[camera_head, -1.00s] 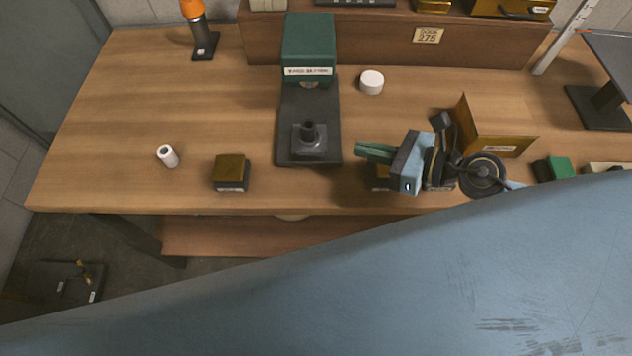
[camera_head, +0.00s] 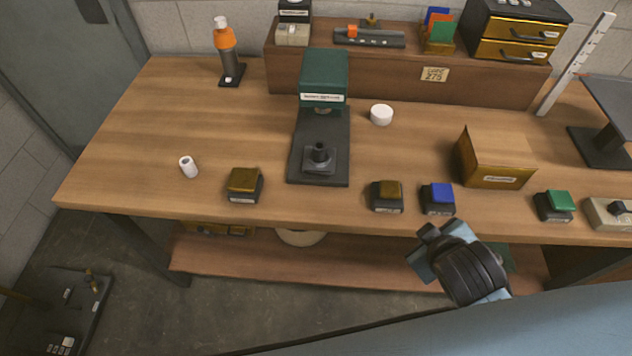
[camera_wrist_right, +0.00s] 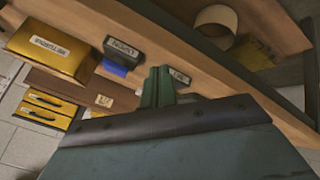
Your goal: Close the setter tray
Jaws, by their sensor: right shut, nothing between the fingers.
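A green-headed press (camera_head: 324,72) with a dark base stands mid-table. Its label is too small to read. A small dark tray-like plate with a round post (camera_head: 319,158) sits on its base. I cannot tell which part is the setter tray. My right gripper's wrist (camera_head: 462,265) is in front of the table's near edge, lower right, away from the press. Its green fingers (camera_wrist_right: 157,87) are shut and empty in the right wrist view, seen against the table-front blocks. In the head view the fingertips are mostly hidden. My left gripper is not in view.
Gold-topped blocks (camera_head: 244,184) (camera_head: 387,194), a blue-topped block (camera_head: 438,197), a green-topped block (camera_head: 555,204) and a gold box (camera_head: 492,165) line the front. A white round piece (camera_head: 381,115) is right of the press. A drawer unit (camera_head: 516,38) stands on the rear shelf. The left table area is mostly clear.

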